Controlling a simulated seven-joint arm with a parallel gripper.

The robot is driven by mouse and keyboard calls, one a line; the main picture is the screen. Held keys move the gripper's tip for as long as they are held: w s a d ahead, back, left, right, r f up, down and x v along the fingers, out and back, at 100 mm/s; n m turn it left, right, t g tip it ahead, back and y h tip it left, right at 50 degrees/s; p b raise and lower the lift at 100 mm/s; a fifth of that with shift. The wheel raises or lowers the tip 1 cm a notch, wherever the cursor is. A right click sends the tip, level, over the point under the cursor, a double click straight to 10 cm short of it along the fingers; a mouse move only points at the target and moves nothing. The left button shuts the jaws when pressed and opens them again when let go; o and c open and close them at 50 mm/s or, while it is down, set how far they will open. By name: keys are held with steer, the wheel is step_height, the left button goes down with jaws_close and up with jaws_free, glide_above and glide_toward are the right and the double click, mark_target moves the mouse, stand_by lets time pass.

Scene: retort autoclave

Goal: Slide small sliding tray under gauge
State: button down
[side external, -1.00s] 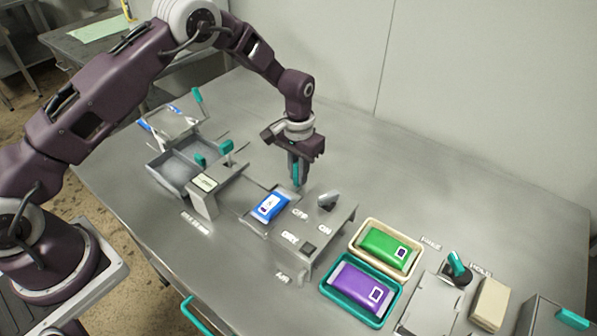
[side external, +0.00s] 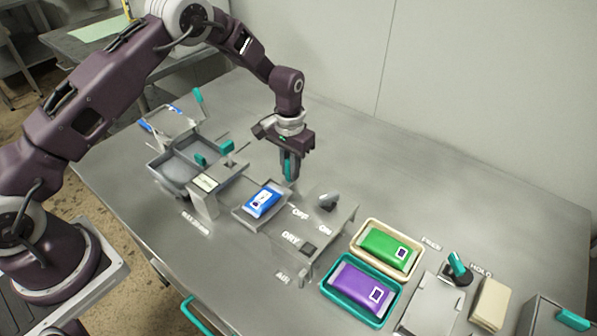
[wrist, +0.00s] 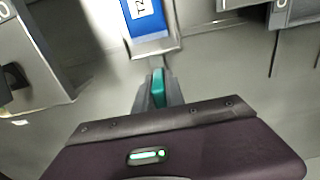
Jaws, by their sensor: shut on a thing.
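The small sliding tray (side external: 239,211) is a shallow grey metal tray with a blue pouch (side external: 264,200) lying in it. It sits between the gauge (side external: 205,190), a grey bridge-like block with a pale display, and the switch box on the right. My gripper (side external: 290,174) is at the tray's far side, shut on its teal handle. In the wrist view the handle (wrist: 158,88) stands between the fingers, with the tray's end rim (wrist: 157,47) and the pouch (wrist: 146,15) just beyond. The tray's left edge is close to the gauge; the exact gap is unclear.
A switch box (side external: 322,232) with a grey knob stands right of the tray. Further right are a cream tray (side external: 356,250) with a green pouch and a teal tray (side external: 325,288) with a purple pouch. A divided metal bin (side external: 172,172) stands left.

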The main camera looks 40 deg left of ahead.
steer(key=a, duration=1)
steer(key=shift+a, duration=0.25)
steer(key=c, duration=1.4)
jaws_free()
step_height(320, 180, up, 7)
steer(key=shift+r, duration=0.2)
